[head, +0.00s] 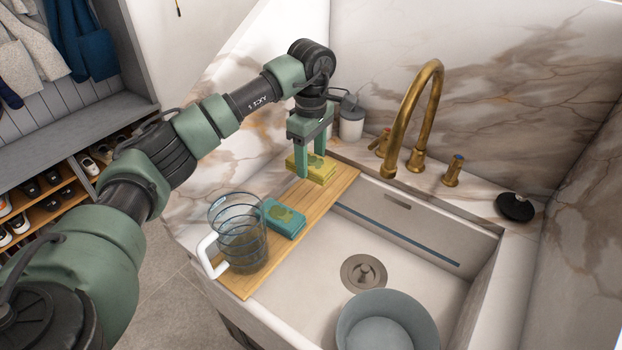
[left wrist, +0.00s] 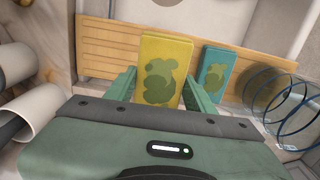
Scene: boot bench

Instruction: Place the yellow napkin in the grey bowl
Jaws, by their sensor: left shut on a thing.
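The yellow napkin (head: 318,170) is a folded block with a green print, at the far end of the wooden board (head: 262,262). My left gripper (head: 313,165) points down over it and is shut on it. In the left wrist view the yellow napkin (left wrist: 163,72) sits between the two green fingers. I cannot tell whether it still touches the board. The grey bowl (head: 385,322) is in the sink at the bottom of the head view, apart from the gripper, and looks empty. My right gripper is not in view.
A teal napkin (head: 283,218) and a wire-ringed glass jug (head: 240,238) with a white handle stand on the board. A brass faucet (head: 415,115) rises behind the sink (head: 335,255). A grey-lidded jar (head: 352,122) stands near my gripper. The sink's middle is open.

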